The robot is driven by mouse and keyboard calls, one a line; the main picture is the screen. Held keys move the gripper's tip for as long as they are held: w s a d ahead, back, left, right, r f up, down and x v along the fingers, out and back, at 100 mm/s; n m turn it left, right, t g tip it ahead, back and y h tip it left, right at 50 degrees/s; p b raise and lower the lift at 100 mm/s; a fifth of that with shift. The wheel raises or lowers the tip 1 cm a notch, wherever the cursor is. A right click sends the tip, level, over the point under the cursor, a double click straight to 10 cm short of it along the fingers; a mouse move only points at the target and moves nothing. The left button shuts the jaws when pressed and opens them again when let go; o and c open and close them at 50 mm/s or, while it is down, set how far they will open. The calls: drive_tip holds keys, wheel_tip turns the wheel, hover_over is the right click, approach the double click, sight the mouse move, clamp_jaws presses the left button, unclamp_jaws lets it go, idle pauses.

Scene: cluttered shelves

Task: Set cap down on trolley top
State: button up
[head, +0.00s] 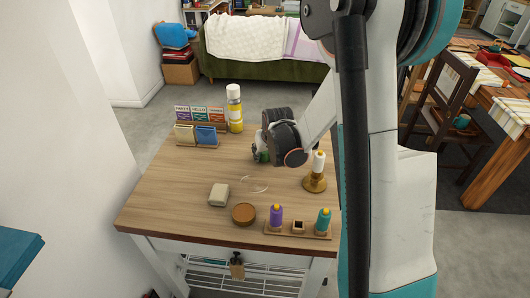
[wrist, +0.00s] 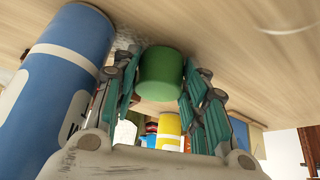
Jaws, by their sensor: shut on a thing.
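The green cap (wrist: 161,74) sits between the finger pads of my gripper (wrist: 160,95) in the wrist view, which are shut on it. In the head view my gripper (head: 264,150) is low over the back right of the wooden trolley top (head: 165,185). Only a small green patch of the cap (head: 264,156) shows there. The cap is very close to the wood; I cannot tell if it touches. A blue and white cylinder (wrist: 58,75) is close beside the fingers in the wrist view, mostly hidden in the head view.
A yellow and white spray can (head: 235,110) and a card rack (head: 198,128) stand at the back. A white-topped brass holder (head: 315,172) is right of my gripper. A beige block (head: 219,194), a brown round dish (head: 244,213) and a spool rack (head: 298,228) are nearer. The left side is clear.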

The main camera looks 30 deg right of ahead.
drive_tip(key=shift+f, duration=0.1)
drive_tip(key=o, duration=0.8)
drive_tip(key=shift+r+p, duration=0.35)
drive_tip(key=shift+r, duration=0.05)
drive_tip(key=p+v, duration=0.4)
drive_tip(key=v, duration=0.8)
drive_tip(key=shift+r+p, duration=0.2)
drive_tip(key=shift+p, duration=0.1)
